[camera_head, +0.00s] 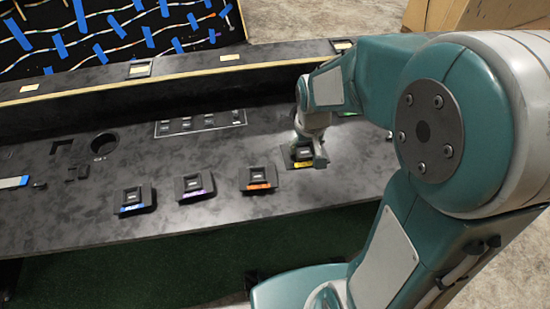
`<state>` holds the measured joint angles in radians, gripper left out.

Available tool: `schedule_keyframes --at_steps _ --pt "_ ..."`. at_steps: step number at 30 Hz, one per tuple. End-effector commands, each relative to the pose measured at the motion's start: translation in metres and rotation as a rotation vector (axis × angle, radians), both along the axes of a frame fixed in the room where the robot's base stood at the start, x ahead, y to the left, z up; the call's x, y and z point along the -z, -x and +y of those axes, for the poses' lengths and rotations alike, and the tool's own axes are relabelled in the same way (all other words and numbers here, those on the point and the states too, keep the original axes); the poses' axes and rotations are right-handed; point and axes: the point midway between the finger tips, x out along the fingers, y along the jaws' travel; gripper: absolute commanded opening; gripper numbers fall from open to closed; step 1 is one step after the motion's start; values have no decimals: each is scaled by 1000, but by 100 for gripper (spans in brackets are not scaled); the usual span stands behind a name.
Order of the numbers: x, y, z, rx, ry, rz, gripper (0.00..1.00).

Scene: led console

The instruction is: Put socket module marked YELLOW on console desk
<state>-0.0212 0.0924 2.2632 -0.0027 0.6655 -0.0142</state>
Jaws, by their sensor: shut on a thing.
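The socket module with a yellow label (302,164) is at the right part of the black console desk (230,217). My gripper (306,150) is at this module and shut on it. The gripper and wrist hide part of the module. It is at or just above the desk surface; I cannot tell whether it touches. My arm reaches in from the right side.
In a row to the left are modules with orange (258,179), purple (195,187) and blue (136,200) labels. A framed panel of small sockets (201,123) lies behind them. A round hole (104,145) and a raised back ledge (190,66) are farther left and back.

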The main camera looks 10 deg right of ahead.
Motion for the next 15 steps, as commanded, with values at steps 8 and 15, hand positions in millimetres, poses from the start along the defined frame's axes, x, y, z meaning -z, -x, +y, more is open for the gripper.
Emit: schedule_keyframes --at_steps 8,15 --pt "12 -8 -31 10 -6 3 24" --pt "34 -25 -76 11 -4 2 24"
